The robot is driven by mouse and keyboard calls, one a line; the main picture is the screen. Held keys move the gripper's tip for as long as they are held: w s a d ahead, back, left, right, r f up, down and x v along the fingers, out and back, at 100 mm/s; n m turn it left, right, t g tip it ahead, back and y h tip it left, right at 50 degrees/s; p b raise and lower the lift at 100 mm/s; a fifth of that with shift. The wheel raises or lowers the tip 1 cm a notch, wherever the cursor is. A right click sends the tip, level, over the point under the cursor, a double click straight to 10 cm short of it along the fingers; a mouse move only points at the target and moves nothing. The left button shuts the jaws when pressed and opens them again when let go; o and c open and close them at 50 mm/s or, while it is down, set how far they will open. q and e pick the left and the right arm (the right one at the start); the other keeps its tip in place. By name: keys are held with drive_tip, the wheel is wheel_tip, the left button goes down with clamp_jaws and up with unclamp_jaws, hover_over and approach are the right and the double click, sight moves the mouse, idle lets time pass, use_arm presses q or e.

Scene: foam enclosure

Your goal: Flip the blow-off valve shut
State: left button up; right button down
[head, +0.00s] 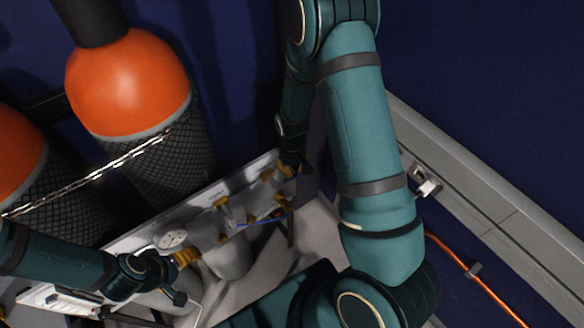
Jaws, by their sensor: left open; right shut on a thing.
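A white panel carries a row of brass pipe fittings (222,203) in the middle of the head view. A small red part and a thin blue part (255,222) show between the fittings. I cannot tell for sure which piece is the blow-off valve. My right gripper (291,163) is at the right end of the row, shut on a small fitting there. Its fingertips and most of what they hold are dark and hidden.
Two orange-topped cylinders (130,80) in black mesh stand at the upper left, with a chain (90,176) across them. A grey rail (470,190) and an orange cable (470,270) run along the right blue wall. My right arm fills the middle and hides what is behind it.

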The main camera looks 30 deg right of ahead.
wheel_tip(320, 180, up, 14)
drive_tip(key=d+p, duration=0.2)
drive_tip(key=p, duration=0.1)
drive_tip(key=shift+d, duration=0.15)
drive_tip(key=shift+w+f, duration=0.1)
